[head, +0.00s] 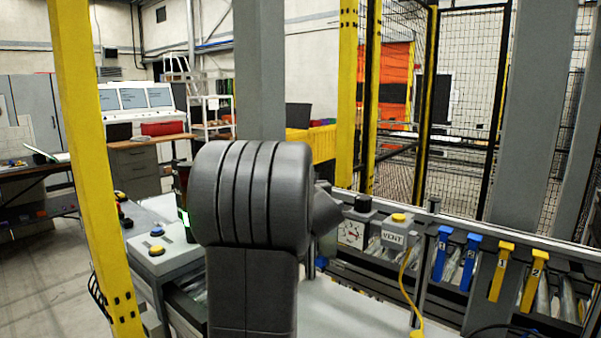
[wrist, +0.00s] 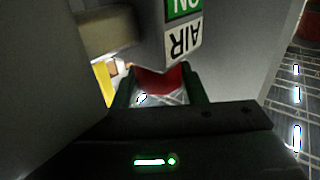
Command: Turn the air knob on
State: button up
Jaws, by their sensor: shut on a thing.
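The red air knob (wrist: 160,82) shows in the wrist view between the two fingers of my gripper (wrist: 159,74). My gripper is shut on it. A label (wrist: 183,38) beside it reads AIR, with ON on green, upside down in this view. Part of the knob is hidden by the gripper body, and I cannot tell its exact turn. In the head view my arm hides the knob and the fingertips; only a dark part of my gripper with a green light shows left of the arm.
A box with a yellow VENT button (head: 398,219) and a gauge box (head: 352,232) stand to the right. Blue levers (head: 442,253) and yellow levers (head: 500,270) line the rail. A control box (head: 160,252) with buttons stands left. A yellow post (head: 90,150) rises at left.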

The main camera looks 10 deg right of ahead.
jog(key=p, duration=0.1)
jog(key=n+y+p, duration=0.1)
jog(key=p, duration=0.1)
jog(key=shift+d+r+y, duration=0.15)
jog(key=shift+r+y, duration=0.15)
jog(key=shift+r, duration=0.1)
jog(key=shift+f+n+y+p, duration=0.3)
jog(key=shift+n+y+p, duration=0.1)
jog(key=shift+y+p, duration=0.25)
jog(key=o, duration=1)
jog(key=shift+f, duration=0.1)
jog(key=s+d+b, duration=0.2)
jog(key=s, duration=1.1)
jog(key=shift+s, duration=0.35)
